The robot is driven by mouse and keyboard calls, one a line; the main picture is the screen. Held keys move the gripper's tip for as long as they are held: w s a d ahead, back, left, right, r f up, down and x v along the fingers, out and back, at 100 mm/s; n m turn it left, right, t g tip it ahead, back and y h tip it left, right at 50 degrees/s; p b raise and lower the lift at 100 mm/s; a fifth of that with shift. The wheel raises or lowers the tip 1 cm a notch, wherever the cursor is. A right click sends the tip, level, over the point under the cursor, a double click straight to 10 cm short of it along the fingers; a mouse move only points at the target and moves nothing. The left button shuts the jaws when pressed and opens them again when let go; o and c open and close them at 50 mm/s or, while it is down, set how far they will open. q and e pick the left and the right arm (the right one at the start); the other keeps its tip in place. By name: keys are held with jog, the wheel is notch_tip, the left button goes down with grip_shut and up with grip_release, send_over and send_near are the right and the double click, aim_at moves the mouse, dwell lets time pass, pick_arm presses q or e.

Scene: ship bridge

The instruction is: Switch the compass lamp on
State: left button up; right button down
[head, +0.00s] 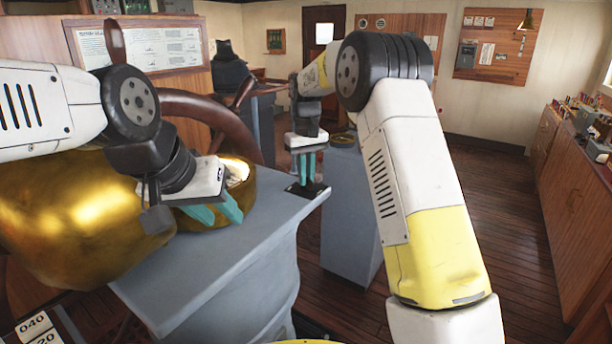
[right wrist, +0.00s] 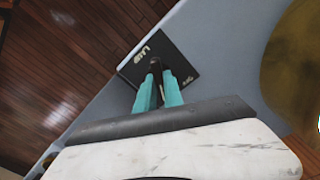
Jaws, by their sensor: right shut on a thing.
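The lamp switch is a black square plate (right wrist: 160,70) with small white marks that I cannot read for certain. It lies on the corner of the grey pedestal top, and also shows in the head view (head: 306,189). My right gripper (head: 307,180) points down at it, shut on its dark lever (right wrist: 155,66), which stands between the teal fingertips. The fingers partly hide the lever, so its position is unclear. The brass compass housing (head: 250,193) stands on the same pedestal. My left gripper (head: 222,218) is in front of it, its teal fingers apart and empty.
The grey pedestal top (head: 215,275) is bare in front. A large brass sphere (head: 70,215) is at the left, with a wooden wheel (head: 215,115) behind. A second grey pedestal (head: 350,215) stands beyond the switch. A wooden cabinet (head: 570,205) lines the right.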

dwell(0.4)
jog(key=c, duration=1.5)
grip_release()
jog(key=shift+o, duration=0.2)
notch_tip(320, 180, up, 8)
jog(key=shift+f, duration=0.1)
jog(key=shift+s, duration=0.1)
